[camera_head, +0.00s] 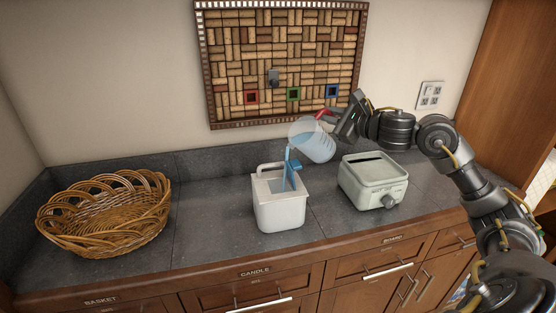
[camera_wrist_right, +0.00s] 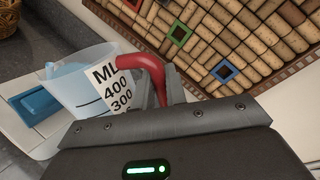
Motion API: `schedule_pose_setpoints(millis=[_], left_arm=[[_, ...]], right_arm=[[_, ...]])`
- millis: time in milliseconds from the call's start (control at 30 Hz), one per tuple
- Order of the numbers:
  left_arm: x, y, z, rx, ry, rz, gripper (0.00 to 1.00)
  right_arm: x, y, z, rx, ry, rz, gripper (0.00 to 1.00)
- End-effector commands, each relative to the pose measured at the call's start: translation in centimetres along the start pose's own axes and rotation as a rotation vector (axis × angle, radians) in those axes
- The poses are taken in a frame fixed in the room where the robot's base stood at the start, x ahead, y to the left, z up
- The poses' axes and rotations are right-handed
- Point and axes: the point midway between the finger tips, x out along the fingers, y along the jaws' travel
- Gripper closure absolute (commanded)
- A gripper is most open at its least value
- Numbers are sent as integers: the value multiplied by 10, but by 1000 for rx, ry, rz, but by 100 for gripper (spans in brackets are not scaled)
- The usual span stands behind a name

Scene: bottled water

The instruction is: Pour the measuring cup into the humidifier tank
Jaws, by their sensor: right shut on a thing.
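The clear measuring cup (camera_head: 316,143) with a red handle is tilted to the left above the humidifier tank. Blue water runs from its lip down into the white tank (camera_head: 280,212), which stands on the counter with a handle at its back left. My right gripper (camera_head: 336,117) is shut on the red handle. In the right wrist view my right gripper (camera_wrist_right: 160,95) grips the red handle, and the cup (camera_wrist_right: 85,85) shows ML marks of 400 and 300. Part of the white tank (camera_wrist_right: 40,135) shows below the cup. My left gripper is not in view.
A white toaster-like box (camera_head: 373,182) with a knob stands right of the tank. A wicker basket (camera_head: 105,213) sits at the left of the counter. A framed cork board (camera_head: 283,62) hangs on the wall behind. Counter between basket and tank is clear.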

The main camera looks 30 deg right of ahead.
Motion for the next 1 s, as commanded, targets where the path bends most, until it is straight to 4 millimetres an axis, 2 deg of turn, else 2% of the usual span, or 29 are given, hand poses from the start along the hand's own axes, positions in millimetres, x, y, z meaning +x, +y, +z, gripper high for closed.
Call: schedule_pose_setpoints(millis=[1000], left_arm=[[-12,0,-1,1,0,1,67]], right_arm=[[-3,-3,8,-67,15,-6,100]])
